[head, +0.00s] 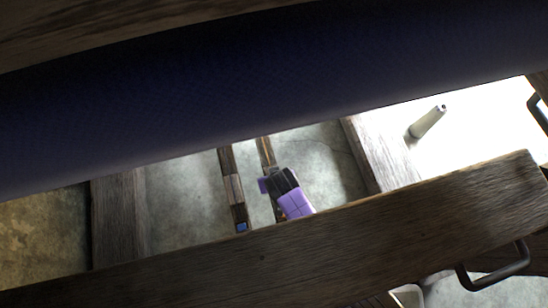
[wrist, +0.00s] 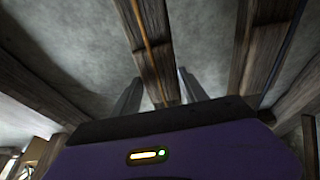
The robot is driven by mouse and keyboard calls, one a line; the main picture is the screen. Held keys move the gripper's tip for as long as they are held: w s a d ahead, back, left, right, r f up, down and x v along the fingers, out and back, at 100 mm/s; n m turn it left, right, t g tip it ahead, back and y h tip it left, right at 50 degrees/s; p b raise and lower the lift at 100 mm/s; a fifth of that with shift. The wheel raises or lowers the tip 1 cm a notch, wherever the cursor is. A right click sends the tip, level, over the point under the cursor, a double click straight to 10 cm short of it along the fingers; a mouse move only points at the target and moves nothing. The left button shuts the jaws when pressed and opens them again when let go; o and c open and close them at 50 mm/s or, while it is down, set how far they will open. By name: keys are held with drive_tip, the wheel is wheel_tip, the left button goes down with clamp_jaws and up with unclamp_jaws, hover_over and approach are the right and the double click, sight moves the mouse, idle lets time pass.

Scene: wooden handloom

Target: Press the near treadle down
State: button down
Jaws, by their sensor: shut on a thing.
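Two narrow wooden treadles run side by side low over the floor. One has an orange stripe along it (head: 266,152) and shows between my fingers in the wrist view (wrist: 146,35). The other carries a blue mark at its end (head: 233,188) and runs to the right in the wrist view (wrist: 262,45). I cannot tell which of them is the near one. My gripper (wrist: 158,78), with a purple body, has one finger on each side of the orange-striped treadle and is shut on it. In the head view my gripper (head: 269,178) hides part of that treadle.
A dark blue cloth roll (head: 250,75) crosses above. A thick wooden beam (head: 400,225) crosses in front, with a dark metal handle (head: 497,272) below it. Frame timbers (head: 118,215) stand at the sides. A pale cylinder (head: 427,121) lies at the right.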

drive_tip(key=shift+w+f+g, duration=0.1)
drive_tip(key=shift+f+g, duration=0.2)
drive_tip(key=shift+f, duration=0.6)
drive_tip(key=c, duration=0.7)
unclamp_jaws()
drive_tip(key=shift+a, duration=0.1)
drive_tip(key=shift+r, duration=0.1)
drive_tip(key=shift+p+v, duration=2.25)
drive_tip(key=shift+v, duration=1.55)
